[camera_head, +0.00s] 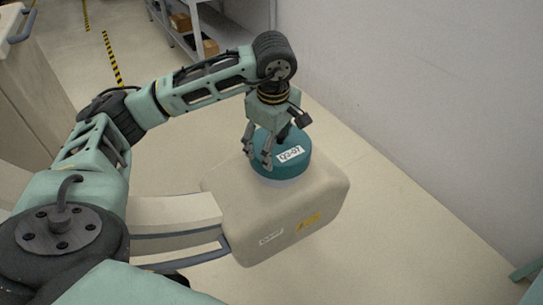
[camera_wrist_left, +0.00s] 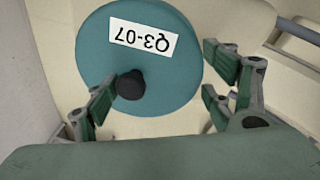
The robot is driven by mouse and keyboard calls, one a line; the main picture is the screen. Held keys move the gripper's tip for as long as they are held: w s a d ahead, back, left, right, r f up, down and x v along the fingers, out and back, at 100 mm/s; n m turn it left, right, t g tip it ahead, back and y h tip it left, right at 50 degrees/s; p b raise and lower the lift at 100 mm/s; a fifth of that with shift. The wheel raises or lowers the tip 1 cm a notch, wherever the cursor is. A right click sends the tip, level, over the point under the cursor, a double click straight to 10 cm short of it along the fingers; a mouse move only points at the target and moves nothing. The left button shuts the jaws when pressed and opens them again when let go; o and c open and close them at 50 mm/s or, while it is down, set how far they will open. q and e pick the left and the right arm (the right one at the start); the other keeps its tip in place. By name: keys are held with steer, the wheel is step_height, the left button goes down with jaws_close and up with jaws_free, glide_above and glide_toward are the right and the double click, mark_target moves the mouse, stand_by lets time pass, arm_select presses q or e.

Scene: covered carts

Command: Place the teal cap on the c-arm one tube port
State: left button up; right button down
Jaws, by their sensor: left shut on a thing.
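The teal cap (camera_head: 277,164) has a white label reading Q3-07 and a black knob (camera_wrist_left: 130,85). It sits over the pale round port (camera_head: 290,180) on top of the beige c-arm tube housing (camera_head: 325,190). I cannot tell whether it is fully seated, as it hides most of the port. My right gripper is not in view.
The beige curved arm (camera_head: 175,212) joins the housing from the left. A white wall (camera_head: 420,90) stands at the right. A shelf (camera_head: 225,30) with boxes is at the back. A beige cart (camera_head: 35,90) is at the far left. The floor right of the housing is clear.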

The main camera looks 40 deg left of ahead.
arm_select(q)
steer(key=f, duration=0.3)
steer(key=shift+s+a+f+b, duration=0.1)
steer(key=shift+s+f+b, duration=0.1)
steer(key=shift+f+b, duration=0.1)
steer(key=shift+f, duration=0.3)
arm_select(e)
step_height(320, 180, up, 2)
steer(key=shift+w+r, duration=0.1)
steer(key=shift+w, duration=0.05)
arm_select(q)
steer(key=o, duration=1.2)
steer(key=shift+o, duration=0.2)
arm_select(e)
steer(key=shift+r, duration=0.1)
